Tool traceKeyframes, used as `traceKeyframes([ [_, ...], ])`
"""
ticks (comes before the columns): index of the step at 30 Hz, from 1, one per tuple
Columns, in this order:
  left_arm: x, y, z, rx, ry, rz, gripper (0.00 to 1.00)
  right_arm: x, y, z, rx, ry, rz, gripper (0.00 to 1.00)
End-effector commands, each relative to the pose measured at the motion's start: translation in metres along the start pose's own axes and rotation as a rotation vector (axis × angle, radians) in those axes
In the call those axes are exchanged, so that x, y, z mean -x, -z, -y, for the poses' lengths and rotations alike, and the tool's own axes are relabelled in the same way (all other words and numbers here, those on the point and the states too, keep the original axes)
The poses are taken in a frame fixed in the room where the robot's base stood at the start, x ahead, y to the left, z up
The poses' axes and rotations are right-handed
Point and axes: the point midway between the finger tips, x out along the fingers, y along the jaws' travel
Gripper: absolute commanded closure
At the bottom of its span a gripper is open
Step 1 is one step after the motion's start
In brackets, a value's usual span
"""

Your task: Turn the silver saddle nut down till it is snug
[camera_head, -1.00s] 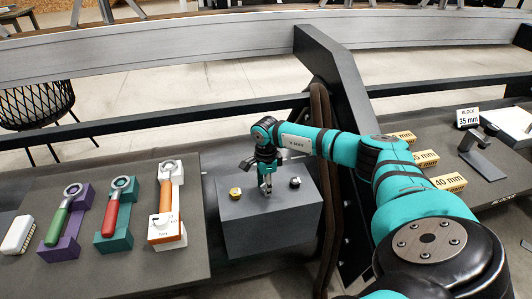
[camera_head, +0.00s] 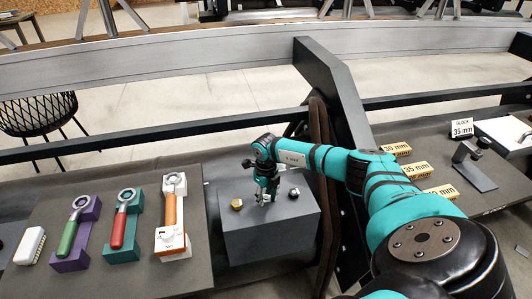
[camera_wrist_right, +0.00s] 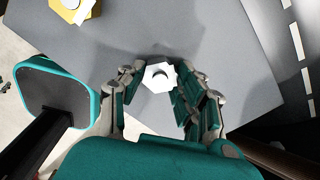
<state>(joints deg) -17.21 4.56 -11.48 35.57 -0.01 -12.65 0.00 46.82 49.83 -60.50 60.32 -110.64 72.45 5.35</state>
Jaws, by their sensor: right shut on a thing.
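The silver saddle nut (camera_wrist_right: 158,76) is a bright hex nut with a dark round centre, on top of the grey block (camera_head: 262,243). My right gripper (camera_head: 266,198) points down over the middle of the block's top. In the right wrist view my right gripper (camera_wrist_right: 160,88) has a finger on each side of the silver nut, shut on it. The fingers hide most of this nut in the head view. I cannot tell how far the nut is down. My left gripper is in neither view.
A brass nut (camera_head: 237,204) sits left of the gripper, and a dark-and-silver one (camera_head: 294,193) right. Several yellow blocks (camera_head: 417,170) lie at right, behind my arm.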

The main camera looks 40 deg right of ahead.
Motion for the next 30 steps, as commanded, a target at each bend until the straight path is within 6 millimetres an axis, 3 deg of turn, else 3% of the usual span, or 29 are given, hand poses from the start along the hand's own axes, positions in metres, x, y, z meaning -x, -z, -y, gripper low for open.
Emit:
traceKeyframes([
  [10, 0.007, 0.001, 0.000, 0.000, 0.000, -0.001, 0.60, 0.002, 0.000, 0.000, -0.070, -0.001, -0.002, 0.95],
  [22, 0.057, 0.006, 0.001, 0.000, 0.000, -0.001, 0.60, 0.004, 0.001, -0.001, -0.823, 0.000, -0.004, 0.95],
  [23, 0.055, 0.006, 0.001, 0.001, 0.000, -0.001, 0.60, 0.001, 0.001, -0.001, -0.851, 0.001, -0.003, 0.66],
  [27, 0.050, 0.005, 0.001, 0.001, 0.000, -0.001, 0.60, -0.002, 0.000, 0.000, -0.837, 0.000, -0.001, 0.50],
  [30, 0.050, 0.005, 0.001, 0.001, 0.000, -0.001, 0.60, -0.002, 0.000, 0.000, -0.836, 0.000, -0.001, 0.50],
])
